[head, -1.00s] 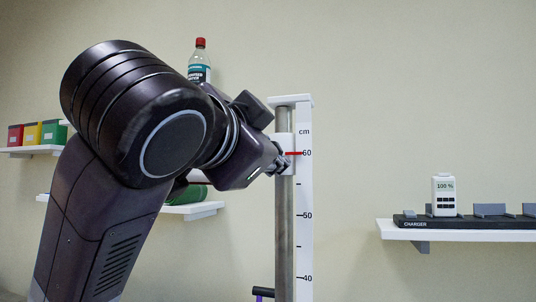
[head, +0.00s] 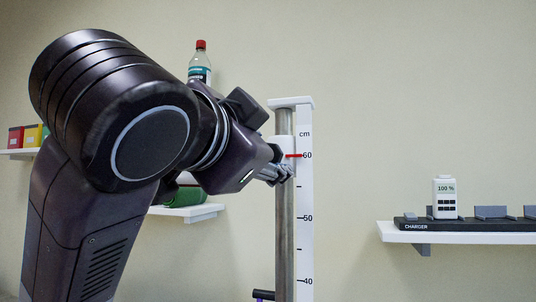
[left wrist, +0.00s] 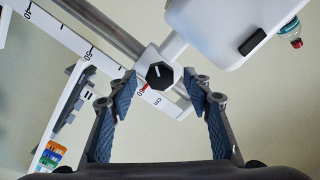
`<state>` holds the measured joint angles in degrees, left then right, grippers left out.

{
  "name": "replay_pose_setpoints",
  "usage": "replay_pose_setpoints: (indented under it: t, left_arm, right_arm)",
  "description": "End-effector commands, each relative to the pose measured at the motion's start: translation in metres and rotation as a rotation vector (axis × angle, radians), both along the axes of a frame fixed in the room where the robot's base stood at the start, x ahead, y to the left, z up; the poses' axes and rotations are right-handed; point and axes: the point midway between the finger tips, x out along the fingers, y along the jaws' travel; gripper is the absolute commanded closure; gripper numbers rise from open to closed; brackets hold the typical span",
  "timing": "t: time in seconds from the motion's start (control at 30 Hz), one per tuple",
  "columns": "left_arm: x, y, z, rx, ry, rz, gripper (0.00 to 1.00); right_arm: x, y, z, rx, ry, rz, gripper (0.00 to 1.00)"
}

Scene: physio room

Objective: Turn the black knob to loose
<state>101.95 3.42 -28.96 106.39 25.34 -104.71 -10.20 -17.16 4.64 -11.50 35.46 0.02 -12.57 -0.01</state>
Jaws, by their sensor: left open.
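The black knob (left wrist: 160,75) shows in the left wrist view as a dark, many-sided knob with a pale line on its face. It sits on a white collar (left wrist: 148,58) around a grey post (left wrist: 108,25). My left gripper (left wrist: 165,90) is open, its two blue-padded fingers spread on either side of the knob; I cannot tell whether they touch it. In the head view my left gripper (head: 284,174) is at the post (head: 284,225), just below the red pointer (head: 293,156) near the 60 mark. The knob is hidden there. My right gripper is not in view.
A white cm scale (head: 305,190) stands beside the post. A white rounded body (left wrist: 220,30) joins the collar in the left wrist view. A red-capped bottle (head: 200,65) stands behind my arm. A charger (head: 470,224) sits on the right shelf (head: 450,238). The wall between is clear.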

Motion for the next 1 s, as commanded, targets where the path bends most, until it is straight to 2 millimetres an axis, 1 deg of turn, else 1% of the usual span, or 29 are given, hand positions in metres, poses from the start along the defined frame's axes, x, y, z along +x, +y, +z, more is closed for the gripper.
replay_pose_setpoints:
  t: [0.1, 0.3, 0.4, 0.5, 0.63, 1.0]
  left_arm:
    - [-0.026, 0.008, 0.002, 0.002, -0.007, -0.002, 0.54]
    - [-0.069, 0.023, 0.002, 0.002, -0.010, 0.002, 0.54]
    - [-0.081, 0.028, 0.003, 0.004, -0.011, 0.003, 0.54]
    - [-0.090, 0.030, 0.002, 0.003, -0.008, 0.001, 0.54]
    - [-0.096, 0.031, 0.001, 0.002, -0.004, 0.001, 0.54]
    - [-0.097, 0.031, 0.000, 0.001, 0.000, -0.001, 0.54]
  right_arm:
    - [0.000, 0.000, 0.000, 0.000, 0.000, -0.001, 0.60]
    - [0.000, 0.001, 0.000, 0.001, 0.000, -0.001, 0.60]
    - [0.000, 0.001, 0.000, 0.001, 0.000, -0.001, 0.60]
    - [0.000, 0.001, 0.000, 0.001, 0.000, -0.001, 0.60]
    - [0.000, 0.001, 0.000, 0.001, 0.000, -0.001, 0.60]
    - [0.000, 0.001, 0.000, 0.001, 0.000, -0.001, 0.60]
